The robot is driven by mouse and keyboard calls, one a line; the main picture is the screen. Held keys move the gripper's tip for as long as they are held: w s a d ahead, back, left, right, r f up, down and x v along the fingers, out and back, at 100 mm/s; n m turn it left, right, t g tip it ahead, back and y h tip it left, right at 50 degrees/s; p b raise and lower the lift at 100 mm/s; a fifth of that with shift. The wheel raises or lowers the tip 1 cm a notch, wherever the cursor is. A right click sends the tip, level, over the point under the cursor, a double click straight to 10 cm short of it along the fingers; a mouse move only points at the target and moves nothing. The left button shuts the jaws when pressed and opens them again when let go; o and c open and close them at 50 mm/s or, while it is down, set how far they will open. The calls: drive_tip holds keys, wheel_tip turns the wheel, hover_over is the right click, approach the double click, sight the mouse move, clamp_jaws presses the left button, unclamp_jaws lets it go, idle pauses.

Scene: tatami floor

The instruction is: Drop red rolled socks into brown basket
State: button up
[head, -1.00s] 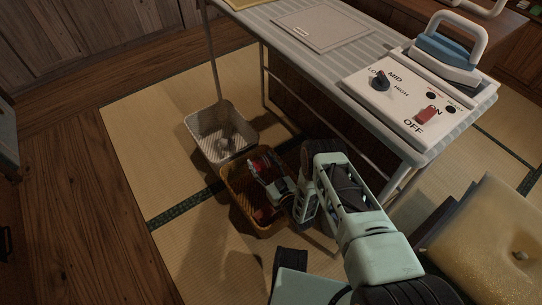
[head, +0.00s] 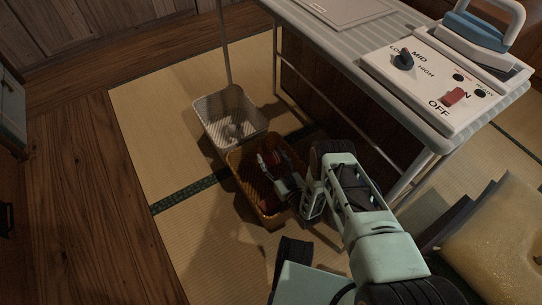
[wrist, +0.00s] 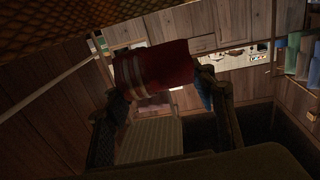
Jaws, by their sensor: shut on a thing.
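The red rolled socks (wrist: 155,68), with pale stripes, are between the two fingers of my gripper (wrist: 165,95) in the wrist view. In the head view the socks (head: 272,159) show as a small red patch at the end of my gripper (head: 276,168). The brown basket (head: 240,190) stands on the tatami, and my gripper is over its opening, towards the far right side. Its exact height over the basket is hard to tell. Something dark red (head: 263,210) shows dimly inside the basket. My arm hides the basket's right side.
A white basket (head: 228,108) with pale items in it stands just behind the brown one. An ironing board (head: 350,40) with an iron (head: 478,32) and its control panel stands to the right, its legs close to my arm. A yellow cushion (head: 500,240) lies at lower right. Tatami at left is clear.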

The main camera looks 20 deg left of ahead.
sight(271, 156)
drive_tip(key=o, duration=1)
wheel_tip(271, 156, up, 10)
drive_tip(key=shift+r, duration=0.1)
drive_tip(key=shift+s+d, duration=0.1)
idle(0.4)
